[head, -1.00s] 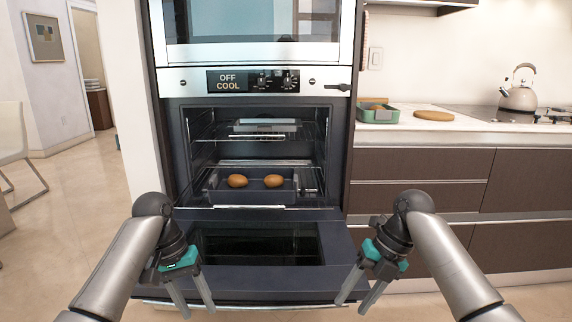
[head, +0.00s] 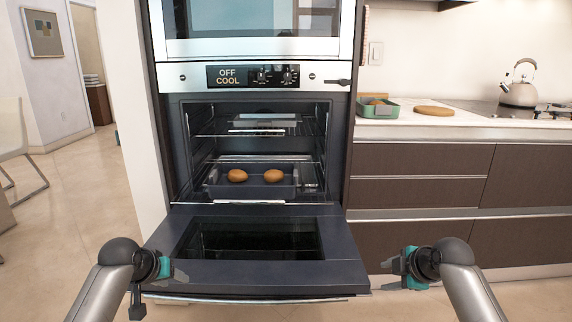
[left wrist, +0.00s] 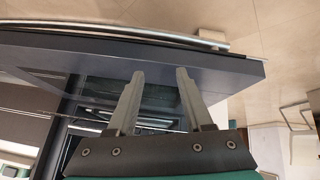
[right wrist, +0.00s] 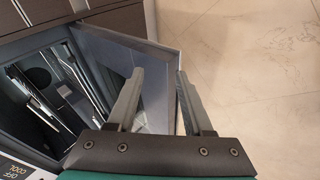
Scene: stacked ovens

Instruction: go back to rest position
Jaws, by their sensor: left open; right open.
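My left gripper (head: 160,275) is at the lower left in the head view, beside the left edge of the lowered oven door. In the left wrist view its two fingers (left wrist: 158,98) are apart and hold nothing. My right gripper (head: 400,268) is at the lower right, off the right edge of the door. In the right wrist view its fingers (right wrist: 158,98) are apart and empty. The lower oven's door (head: 340,250) hangs open and flat. Inside, two brown, potato-like items (head: 238,175) (head: 273,176) lie in a dark tray (head: 225,190) on the lower rack.
The open door juts out between my arms. The upper oven (head: 250,25) is shut; the panel (head: 252,76) reads OFF COOL. Drawers (head: 420,175) stand to the right under a counter with a green container (head: 378,111), a round board (head: 434,110) and a kettle (head: 518,92).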

